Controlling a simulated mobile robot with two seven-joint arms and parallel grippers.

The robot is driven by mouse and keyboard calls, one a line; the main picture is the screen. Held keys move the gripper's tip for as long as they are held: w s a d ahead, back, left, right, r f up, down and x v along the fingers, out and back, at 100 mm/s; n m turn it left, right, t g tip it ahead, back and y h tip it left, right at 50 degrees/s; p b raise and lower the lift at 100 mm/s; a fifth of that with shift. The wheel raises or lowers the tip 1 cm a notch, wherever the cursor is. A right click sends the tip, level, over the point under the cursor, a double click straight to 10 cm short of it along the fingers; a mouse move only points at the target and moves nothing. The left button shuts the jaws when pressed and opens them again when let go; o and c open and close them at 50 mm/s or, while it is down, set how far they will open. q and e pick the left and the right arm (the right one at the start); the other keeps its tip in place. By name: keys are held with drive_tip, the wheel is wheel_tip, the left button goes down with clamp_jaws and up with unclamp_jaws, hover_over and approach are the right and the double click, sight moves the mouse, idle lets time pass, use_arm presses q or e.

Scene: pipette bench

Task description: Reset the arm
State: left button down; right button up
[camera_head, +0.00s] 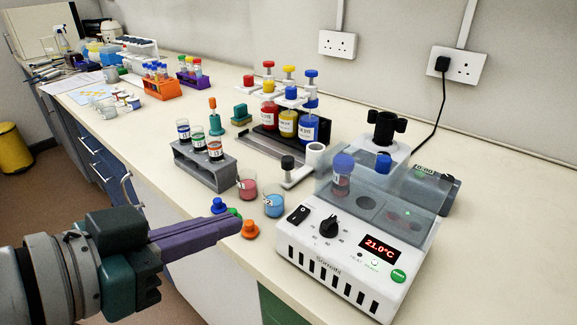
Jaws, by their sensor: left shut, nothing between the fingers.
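My left gripper (236,221) comes in from the lower left, over the front edge of the bench (480,236). Its purple fingers are shut with nothing between them. The fingertips are close to small stoppers: a blue one (218,205) just behind them and an orange one (249,229) just to the right. A green one is mostly hidden behind the fingers. Whether the fingertips touch any stopper I cannot tell. My right gripper is not in view.
A white heater device (345,270) reading 21.0°C stands at the right. Beakers with red (247,187) and blue (273,204) liquid stand behind the fingertips. A grey vial rack (207,170) and a rack of coloured bottles (287,123) are further back. The right end of the bench is clear.

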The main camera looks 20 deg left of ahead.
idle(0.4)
use_arm(q)
drive_tip(key=s+a+f+n+g+y+p, duration=0.15)
drive_tip(key=s+g+y, duration=0.35)
drive_tip(key=s+g, duration=0.65)
drive_tip(key=s+r+t+p, duration=0.1)
drive_tip(key=r+p, duration=1.7)
drive_tip(key=p, duration=0.1)
drive_tip(key=s+r+t+p, duration=0.1)
drive_tip(key=s+r+p, duration=0.1)
drive_tip(key=r+p, duration=1.7)
drive_tip(key=shift+s+d, duration=0.2)
drive_tip(key=shift+s, duration=0.05)
drive_tip(key=shift+n, duration=0.25)
